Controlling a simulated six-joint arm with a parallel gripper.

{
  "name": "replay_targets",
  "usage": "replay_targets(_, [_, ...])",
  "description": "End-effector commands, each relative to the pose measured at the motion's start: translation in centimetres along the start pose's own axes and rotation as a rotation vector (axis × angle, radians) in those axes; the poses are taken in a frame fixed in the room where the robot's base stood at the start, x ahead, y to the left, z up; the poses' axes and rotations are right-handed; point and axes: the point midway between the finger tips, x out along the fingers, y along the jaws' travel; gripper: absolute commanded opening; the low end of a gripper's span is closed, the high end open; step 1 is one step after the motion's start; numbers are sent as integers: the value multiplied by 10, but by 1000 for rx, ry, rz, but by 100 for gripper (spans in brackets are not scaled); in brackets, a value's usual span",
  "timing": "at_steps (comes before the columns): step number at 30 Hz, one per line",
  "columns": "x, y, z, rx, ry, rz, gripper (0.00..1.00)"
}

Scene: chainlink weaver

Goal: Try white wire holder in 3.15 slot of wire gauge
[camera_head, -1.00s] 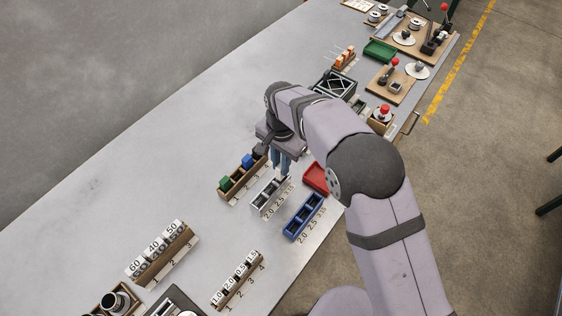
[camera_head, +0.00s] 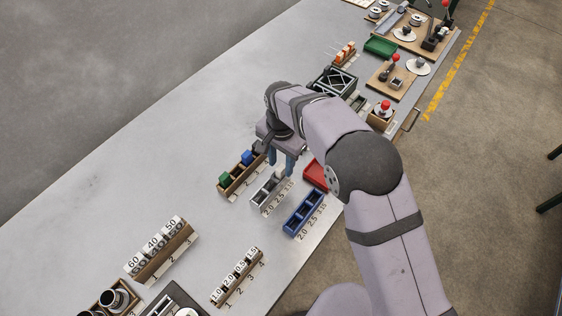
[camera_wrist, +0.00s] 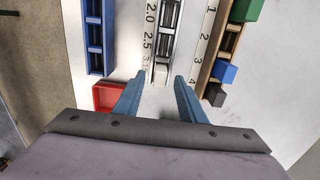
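The white wire holder (camera_wrist: 161,75) sits at the 3.15 end of the grey wire gauge (camera_wrist: 170,42). In the head view the white holder (camera_head: 281,173) shows at the far end of the grey gauge (camera_head: 258,200), below my fingers. My gripper (camera_wrist: 160,76) is open, with one blue finger on each side of the holder and a gap to both. It also shows in the head view (camera_head: 283,164), above that end of the gauge. How deep the holder sits in the slot I cannot tell.
A wooden rack (camera_wrist: 231,42) numbered 1 to 4 holds green, blue and black holders, with position 2 empty. A blue tray (camera_head: 304,214) with labelled slots and a red tray (camera_head: 315,176) lie beside the gauge.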

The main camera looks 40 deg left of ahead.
Motion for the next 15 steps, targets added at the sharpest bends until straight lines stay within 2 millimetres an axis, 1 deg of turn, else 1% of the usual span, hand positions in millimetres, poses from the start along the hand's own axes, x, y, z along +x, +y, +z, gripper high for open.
replay_targets(4, [-5, -1, 0, 0, 1, -2, 37])
replay_targets(7, [-13, -1, -1, 0, 2, -3, 37])
replay_targets(15, [-50, 0, -1, 0, 2, -4, 37])
